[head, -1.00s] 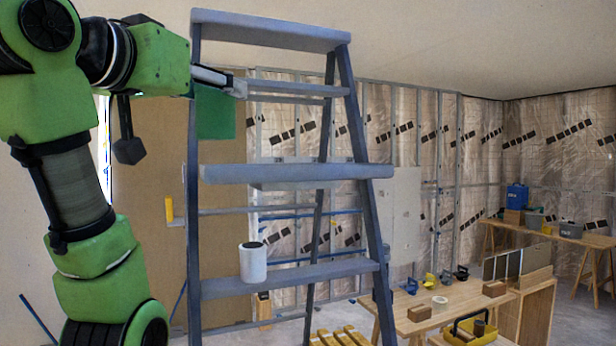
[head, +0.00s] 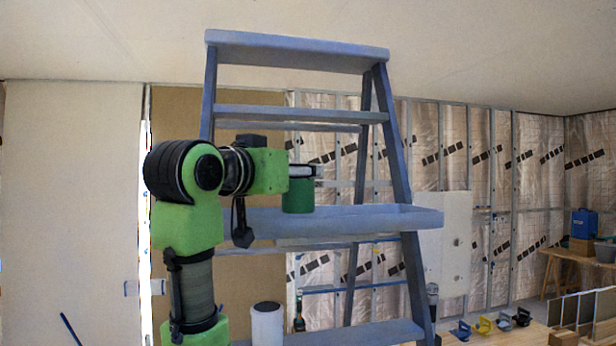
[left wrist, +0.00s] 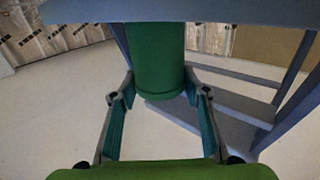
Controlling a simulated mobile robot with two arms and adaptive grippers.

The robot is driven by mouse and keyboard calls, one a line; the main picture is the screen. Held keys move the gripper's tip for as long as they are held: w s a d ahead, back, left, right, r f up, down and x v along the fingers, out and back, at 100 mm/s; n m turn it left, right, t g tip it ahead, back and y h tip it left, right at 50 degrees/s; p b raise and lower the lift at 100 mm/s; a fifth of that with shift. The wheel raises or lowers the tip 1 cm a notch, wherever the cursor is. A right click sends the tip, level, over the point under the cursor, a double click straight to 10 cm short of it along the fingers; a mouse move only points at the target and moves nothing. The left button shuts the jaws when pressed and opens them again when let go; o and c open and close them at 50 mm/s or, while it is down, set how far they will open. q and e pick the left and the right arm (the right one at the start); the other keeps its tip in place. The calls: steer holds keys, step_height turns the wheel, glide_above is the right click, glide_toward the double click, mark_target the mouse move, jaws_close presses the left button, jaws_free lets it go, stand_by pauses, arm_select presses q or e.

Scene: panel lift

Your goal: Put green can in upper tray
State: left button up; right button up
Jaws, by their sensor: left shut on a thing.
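The green can (head: 298,197) is upright in my left gripper (head: 304,172), which is shut on it near its top. In the left wrist view the can (left wrist: 157,60) shows between the two fingers of the gripper (left wrist: 158,95). The upper tray (head: 345,219) is the wide blue-grey shelf across the middle of the stepladder. The can's base overlaps the tray's left part in the head view; I cannot tell whether it touches. My right gripper is in neither view.
A white can (head: 267,323) stands on the lower step (head: 350,333). The ladder's top cap (head: 297,52) and a step (head: 300,114) are above the tray. The tray's right part is clear. A workbench (head: 500,338) with several tools is at lower right.

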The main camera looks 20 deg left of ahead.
mark_target(308, 188)
arm_select(q)
steer(key=w, duration=0.1)
steer(key=w+f+p, duration=0.1)
steer(key=w+f, duration=0.1)
steer(key=w, duration=0.1)
steer(key=shift+w+d+p, duration=0.1)
steer(key=shift+d+p, duration=0.05)
steer(key=shift+p, duration=0.2)
steer(key=shift+w+f, duration=0.1)
steer(key=shift+f, duration=0.15)
steer(key=shift+w+d+f, duration=0.15)
steer(key=shift+w+f, duration=0.2)
steer(key=shift+f, duration=0.15)
steer(key=o, duration=1.2)
steer(key=shift+s, duration=0.1)
steer(key=shift+o, duration=0.2)
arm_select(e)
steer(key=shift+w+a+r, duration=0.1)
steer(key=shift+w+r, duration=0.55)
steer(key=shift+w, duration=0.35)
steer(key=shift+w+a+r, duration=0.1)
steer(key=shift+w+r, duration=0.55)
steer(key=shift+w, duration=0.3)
